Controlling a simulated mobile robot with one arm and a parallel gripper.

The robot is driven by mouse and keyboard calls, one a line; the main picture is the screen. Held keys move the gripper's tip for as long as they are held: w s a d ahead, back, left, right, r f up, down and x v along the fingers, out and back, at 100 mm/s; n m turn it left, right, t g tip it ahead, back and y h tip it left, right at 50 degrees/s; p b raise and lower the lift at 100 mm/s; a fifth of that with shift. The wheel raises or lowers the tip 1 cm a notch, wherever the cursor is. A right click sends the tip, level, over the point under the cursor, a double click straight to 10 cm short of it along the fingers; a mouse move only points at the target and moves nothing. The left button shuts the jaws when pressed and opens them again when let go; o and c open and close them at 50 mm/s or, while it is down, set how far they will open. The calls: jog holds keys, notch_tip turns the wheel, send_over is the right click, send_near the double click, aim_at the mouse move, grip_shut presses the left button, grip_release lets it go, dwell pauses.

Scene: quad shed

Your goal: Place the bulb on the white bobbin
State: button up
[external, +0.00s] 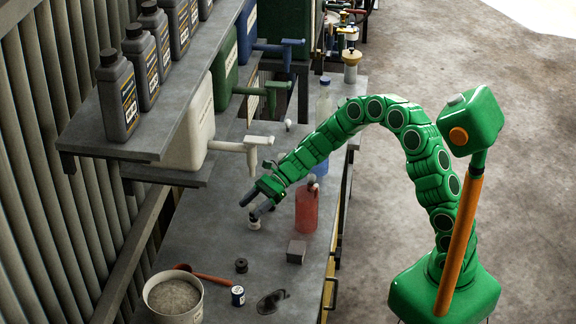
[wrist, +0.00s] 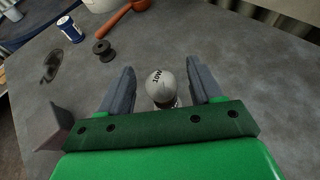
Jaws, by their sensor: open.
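The bulb (wrist: 160,84), a pale round globe with dark lettering, is between the two fingers of my gripper (wrist: 160,78) in the wrist view. The fingers are open, with a visible gap on each side of it. In the external view my gripper (external: 254,201) points down over the bench, just above a small pale object (external: 254,223). A narrow pale piece shows under the globe in the wrist view; I cannot tell whether it is the bulb's own base or the white bobbin. The white bobbin is not clearly seen.
A grey block (external: 296,251) and a red bottle (external: 306,210) are to the right. A shelf with containers overhangs the left.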

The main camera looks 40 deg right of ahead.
jog(key=v, duration=1.2)
